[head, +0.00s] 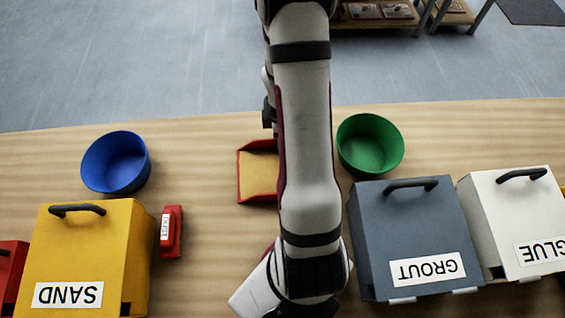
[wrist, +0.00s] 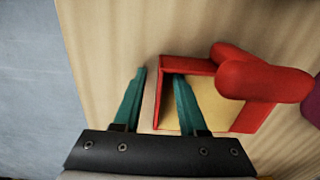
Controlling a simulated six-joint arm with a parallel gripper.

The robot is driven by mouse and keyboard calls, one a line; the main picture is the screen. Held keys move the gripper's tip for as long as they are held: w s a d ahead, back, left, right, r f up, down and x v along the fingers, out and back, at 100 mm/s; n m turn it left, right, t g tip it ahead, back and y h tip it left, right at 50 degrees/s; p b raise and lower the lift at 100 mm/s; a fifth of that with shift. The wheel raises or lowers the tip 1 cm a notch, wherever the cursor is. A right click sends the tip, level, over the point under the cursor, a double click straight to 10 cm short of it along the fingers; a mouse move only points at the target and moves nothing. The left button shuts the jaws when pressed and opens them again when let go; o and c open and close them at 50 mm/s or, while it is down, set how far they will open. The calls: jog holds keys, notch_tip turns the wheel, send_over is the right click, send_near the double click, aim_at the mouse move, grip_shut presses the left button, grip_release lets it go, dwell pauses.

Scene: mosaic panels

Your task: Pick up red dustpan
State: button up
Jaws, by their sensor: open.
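The red dustpan (head: 241,176) lies on the wooden table in the middle of the head view, with a tan inside and my arm hiding its right part. In the wrist view the dustpan (wrist: 188,66) shows its red rim, its tan floor and a thick red handle (wrist: 262,81) at the right. My gripper (wrist: 157,78) is open, with two teal fingers. In the picture, the left finger is outside the dustpan's left wall and the right finger overlaps its inside, so that wall shows between them. I cannot tell whether either finger touches it.
A blue bowl (head: 116,162) stands at the left and a green bowl (head: 370,145) just right of my arm. A yellow SAND box (head: 85,255), a small red labelled item (head: 171,232), a grey GROUT box (head: 415,235) and a white GLUE box (head: 515,220) line the near side.

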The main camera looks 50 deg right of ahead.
grip_shut()
dwell(1.4)
